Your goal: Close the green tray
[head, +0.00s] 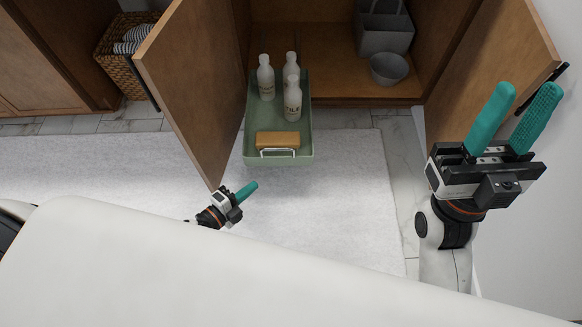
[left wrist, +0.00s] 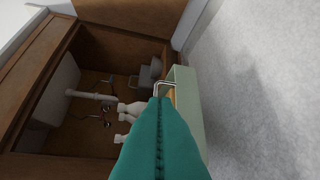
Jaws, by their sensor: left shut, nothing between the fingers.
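The green tray (head: 251,145) is pulled out of the open cabinet, its front end over the rug. It holds white bottles (head: 292,99) and a brown block or brush (head: 278,139). A pale wire handle (head: 279,152) is on its front. My left gripper (head: 247,191) is shut and empty, in front of and left of the tray's front, apart from it. In the left wrist view, its teal fingers (left wrist: 160,140) overlap the tray (left wrist: 185,95) and the handle (left wrist: 163,85). My right gripper (head: 515,118) is open and empty, raised at the right.
The left cabinet door (head: 195,85) stands open close beside the tray and my left gripper. The right door (head: 490,65) is open too. A grey bowl (head: 388,68) and grey caddy (head: 384,32) sit inside. A wicker basket (head: 117,62) stands left.

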